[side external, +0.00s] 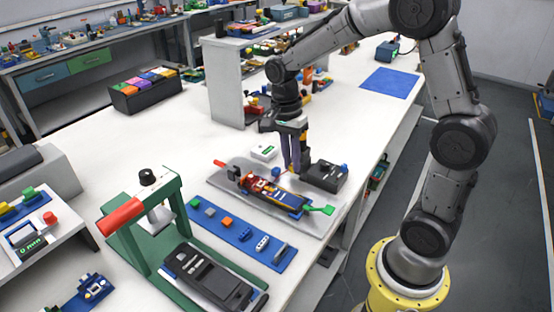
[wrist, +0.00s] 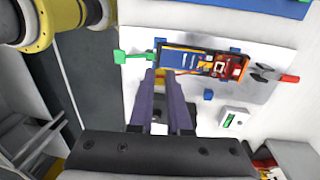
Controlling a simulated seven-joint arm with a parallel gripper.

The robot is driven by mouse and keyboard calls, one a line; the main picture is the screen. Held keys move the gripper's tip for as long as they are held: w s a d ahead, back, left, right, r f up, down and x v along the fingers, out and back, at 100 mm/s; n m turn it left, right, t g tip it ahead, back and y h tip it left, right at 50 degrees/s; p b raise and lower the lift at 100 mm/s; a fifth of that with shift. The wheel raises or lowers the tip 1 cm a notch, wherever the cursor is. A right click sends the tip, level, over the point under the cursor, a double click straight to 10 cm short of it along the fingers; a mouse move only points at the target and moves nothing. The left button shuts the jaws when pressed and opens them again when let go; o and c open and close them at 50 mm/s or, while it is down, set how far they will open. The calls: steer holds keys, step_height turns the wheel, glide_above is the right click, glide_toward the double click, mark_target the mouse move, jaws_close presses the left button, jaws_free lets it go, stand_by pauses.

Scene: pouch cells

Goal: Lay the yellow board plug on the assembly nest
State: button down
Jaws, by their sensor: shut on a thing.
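The assembly nest (side external: 224,178) is a light grey plate on the white bench; it also fills the upper middle of the wrist view (wrist: 135,85). A dark, orange-edged assembly (wrist: 195,60) with a red and yellow part lies on it between blue stops. My gripper (side external: 293,170) points down over the far side of the nest. In the wrist view its purple fingers (wrist: 162,76) reach the assembly's near edge, close to its green-tab end. The fingers are shut on the yellow board plug, which they hide. I cannot tell whether it touches the nest.
A black box (side external: 326,175) stands close behind the nest, and a white device (side external: 264,153) with a green display beside it. A blue strip (side external: 238,236) with several small parts lies in front. A green press (side external: 150,235) with a red handle stands front left.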

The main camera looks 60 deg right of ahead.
steer(key=shift+s+a+r, duration=0.1)
steer(key=shift+s+r, duration=0.35)
steer(key=shift+r, duration=0.1)
steer(key=w+d, duration=0.5)
steer(key=w, duration=0.4)
steer(key=t, duration=0.1)
glide_above(276, 170)
step_height(276, 170, down, 6)
steer(key=r, duration=0.1)
steer(key=shift+f, duration=0.25)
steer(key=shift+f, duration=2.9)
steer(key=shift+f, duration=0.95)
